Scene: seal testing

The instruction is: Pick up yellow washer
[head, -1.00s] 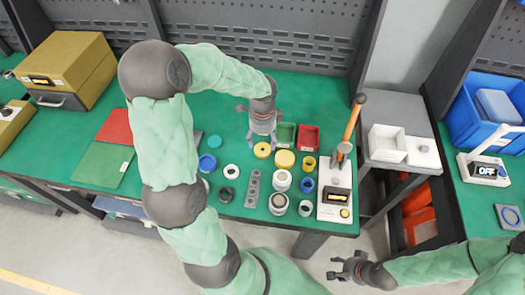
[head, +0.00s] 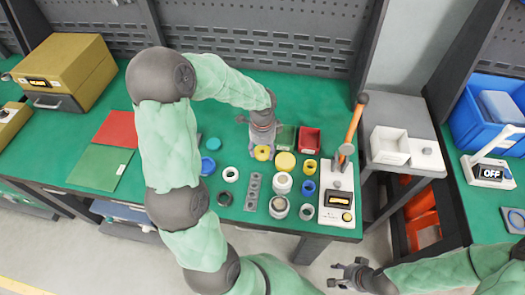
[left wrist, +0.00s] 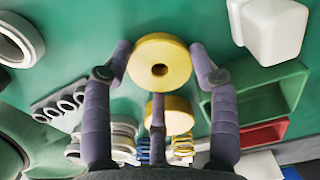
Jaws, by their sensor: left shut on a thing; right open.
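A yellow washer (head: 262,153), a thick disc with a small centre hole, is at my left gripper (head: 262,148) on the green bench. In the left wrist view the washer (left wrist: 160,50) sits between the fingers of my left gripper (left wrist: 163,62), which is shut on it. I cannot tell whether it is clear of the bench. A second, wider yellow disc (head: 285,161) lies just right of it and also shows in the left wrist view (left wrist: 176,118). My right gripper (head: 350,274) is open and empty, low over the floor.
A green bin (head: 286,137) and a red bin (head: 308,139) stand close behind the discs. Several rings, a grey holed plate (head: 253,192) and a testing device with an orange lever (head: 352,127) are nearby. Left of my left arm lie red and green mats (head: 101,168).

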